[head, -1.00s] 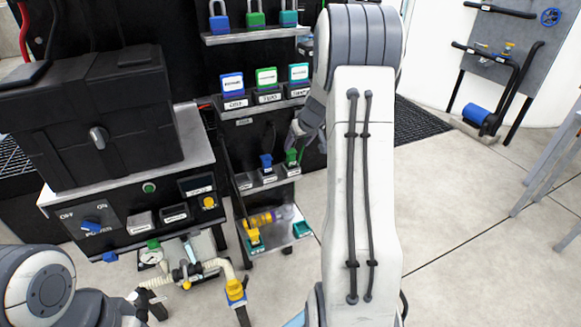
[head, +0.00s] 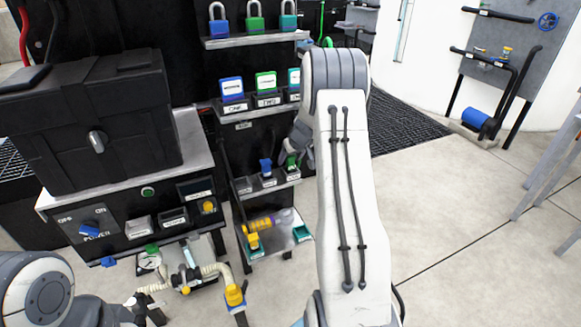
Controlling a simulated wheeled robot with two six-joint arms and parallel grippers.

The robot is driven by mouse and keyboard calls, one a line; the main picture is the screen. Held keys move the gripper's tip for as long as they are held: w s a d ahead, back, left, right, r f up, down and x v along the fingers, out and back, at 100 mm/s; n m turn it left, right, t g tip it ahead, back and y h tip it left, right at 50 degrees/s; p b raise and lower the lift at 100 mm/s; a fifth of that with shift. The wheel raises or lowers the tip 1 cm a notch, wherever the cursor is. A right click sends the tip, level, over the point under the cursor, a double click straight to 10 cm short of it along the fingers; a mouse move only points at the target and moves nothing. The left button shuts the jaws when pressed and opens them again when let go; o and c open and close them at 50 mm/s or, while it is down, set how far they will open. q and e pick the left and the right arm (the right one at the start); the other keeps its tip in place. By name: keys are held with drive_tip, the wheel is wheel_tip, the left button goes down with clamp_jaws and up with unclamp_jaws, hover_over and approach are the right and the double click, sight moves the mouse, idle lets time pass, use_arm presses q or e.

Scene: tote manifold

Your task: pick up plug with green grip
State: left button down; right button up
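The plug with green grip (head: 291,160) stands in the right part of the small shelf of holders (head: 268,183). It is small and partly covered by my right gripper (head: 293,148), which reaches down at it from above. I cannot tell whether the fingers touch the plug or how far apart they are. A plug with blue grip (head: 265,165) stands in the holder to its left. My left gripper (head: 150,306) is low at the left, in front of the bench, well away from the plug. Its fingers are too small to read.
Above are shelves with labelled boxes (head: 266,84) and padlocks (head: 254,18). A black case (head: 92,120) sits on the bench at left.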

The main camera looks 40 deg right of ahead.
clamp_jaws()
drive_tip(key=shift+r, duration=0.1)
